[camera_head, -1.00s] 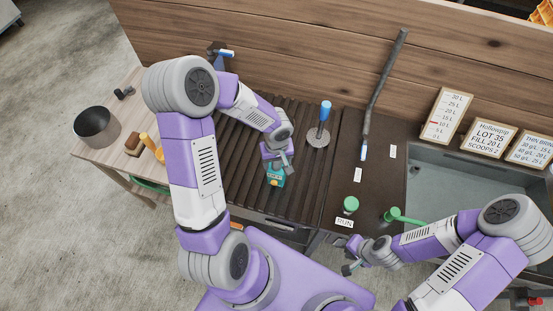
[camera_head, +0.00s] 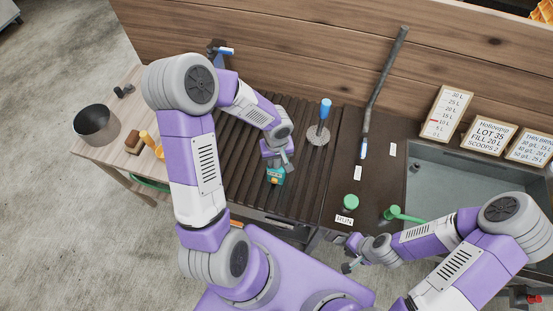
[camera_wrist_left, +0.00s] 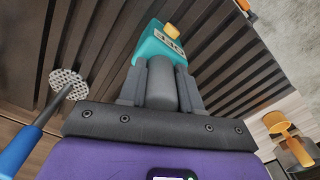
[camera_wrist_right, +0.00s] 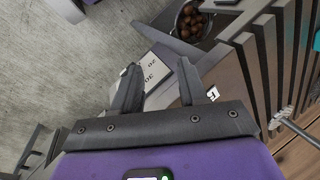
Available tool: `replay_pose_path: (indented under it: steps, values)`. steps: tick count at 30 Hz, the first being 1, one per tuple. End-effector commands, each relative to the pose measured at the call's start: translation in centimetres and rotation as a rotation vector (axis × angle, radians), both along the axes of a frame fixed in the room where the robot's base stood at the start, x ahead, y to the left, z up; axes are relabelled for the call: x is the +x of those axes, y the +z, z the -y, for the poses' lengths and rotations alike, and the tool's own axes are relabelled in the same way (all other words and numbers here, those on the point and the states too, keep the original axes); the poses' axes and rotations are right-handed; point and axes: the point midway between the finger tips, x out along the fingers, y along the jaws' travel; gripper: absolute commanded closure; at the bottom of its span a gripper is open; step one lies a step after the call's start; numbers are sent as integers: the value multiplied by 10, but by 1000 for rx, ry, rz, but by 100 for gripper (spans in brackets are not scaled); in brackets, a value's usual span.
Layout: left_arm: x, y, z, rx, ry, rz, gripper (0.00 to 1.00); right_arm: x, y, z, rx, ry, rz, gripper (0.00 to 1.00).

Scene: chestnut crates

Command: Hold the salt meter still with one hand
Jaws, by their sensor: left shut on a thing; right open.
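The salt meter (camera_head: 276,176) is a small teal device with a yellow button and a display, over the dark slatted surface. It also shows in the left wrist view (camera_wrist_left: 158,50). My left gripper (camera_head: 281,165) is above it and shut on its grey grip part (camera_wrist_left: 163,82); the fingers hide part of that grip. I cannot tell whether the meter touches the slats. My right gripper (camera_head: 348,265) is low at the right, in front of the dark counter. Its fingers (camera_wrist_right: 165,85) are open and empty in the right wrist view.
A blue-handled skimmer (camera_head: 323,125) lies right of the meter. A green cup (camera_head: 351,202), a green-handled tool (camera_head: 400,215) and a sink (camera_head: 435,175) are further right. A pot (camera_head: 97,125) and brush (camera_head: 132,146) stand left. Chestnuts fill a bucket (camera_wrist_right: 190,22) beyond my right gripper.

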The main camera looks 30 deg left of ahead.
Motion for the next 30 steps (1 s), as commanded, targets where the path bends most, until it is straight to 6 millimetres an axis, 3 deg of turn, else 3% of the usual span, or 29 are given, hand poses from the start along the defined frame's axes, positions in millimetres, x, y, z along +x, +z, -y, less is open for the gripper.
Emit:
replay_pose_path:
  steps: [14,23,30]
  values:
    - [0,0,0,0,0,0,100,0,0,0,0,0,0,57]
    - [0,0,0,0,0,0,100,0,0,0,0,0,0,100]
    - [0,0,0,0,0,0,100,0,0,0,0,0,0,100]
